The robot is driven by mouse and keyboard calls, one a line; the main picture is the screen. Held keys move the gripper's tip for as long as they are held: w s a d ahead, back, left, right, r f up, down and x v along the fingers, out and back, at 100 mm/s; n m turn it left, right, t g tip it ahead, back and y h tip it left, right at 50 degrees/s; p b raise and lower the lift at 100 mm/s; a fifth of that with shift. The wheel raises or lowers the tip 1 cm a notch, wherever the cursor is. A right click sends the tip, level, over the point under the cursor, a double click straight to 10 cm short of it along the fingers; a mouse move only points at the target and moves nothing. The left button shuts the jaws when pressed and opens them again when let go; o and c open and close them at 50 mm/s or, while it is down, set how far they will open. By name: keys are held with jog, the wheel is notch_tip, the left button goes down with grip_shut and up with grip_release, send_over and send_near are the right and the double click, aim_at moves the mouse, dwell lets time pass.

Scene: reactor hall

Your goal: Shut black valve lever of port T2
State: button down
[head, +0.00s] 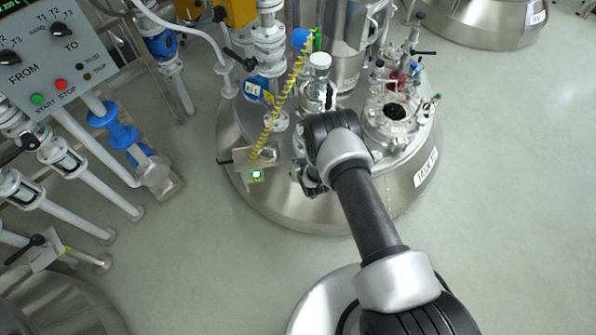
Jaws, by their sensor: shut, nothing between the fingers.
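A steel tank (340,215) with a white label (426,167) stands in the middle; the label's last character is hard to read. A black lever (240,60) sticks out left of the white pipe at the top of this tank. A small plate (255,157) with a green-and-white tag lies near the tank's left edge, with a dark handle (225,162) at its left. I cannot read which port is T2. My gripper (310,187) is shut and empty over the tank top, right of the plate and apart from it. My wrist hides part of the tank top behind it.
A yellow coiled cable (280,100) runs from a blue cap (301,38) down to the plate. A control panel (50,55) and white pipes with blue fittings fill the left. Another dark lever (25,250) sits lower left. The floor at right is clear.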

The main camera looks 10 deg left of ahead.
jog(key=a+p+v, duration=0.1)
jog(key=p+v, duration=0.3)
jog(key=v, duration=0.7)
jog(key=w+d+r+h, duration=0.1)
jog(key=w+r, duration=0.2)
jog(key=r, duration=0.6)
jog(key=w+d+r, duration=0.2)
jog(key=w+r, duration=0.2)
jog(key=r, duration=0.4)
jog(key=s+d+r+m+g+h, duration=0.1)
jog(key=s+d+r, duration=0.25)
jog(key=r, duration=0.75)
jog(key=s+d+r+m+h, duration=0.15)
jog(key=d+r, duration=0.25)
jog(key=r, duration=0.6)
jog(key=s+d+r+g, duration=0.1)
jog(key=s+d+r, duration=0.4)
jog(key=s+r, duration=0.65)
jog(key=s+d+r, duration=0.1)
jog(key=s, duration=0.8)
jog(key=s+d+r+g, duration=0.1)
jog(key=s+d+r, duration=0.1)
jog(key=s, duration=0.7)
jog(key=shift+s+r+g, duration=0.3)
jog(key=shift+s, duration=0.1)
jog(key=c, duration=2.4)
grip_release()
jog(key=shift+m, duration=0.25)
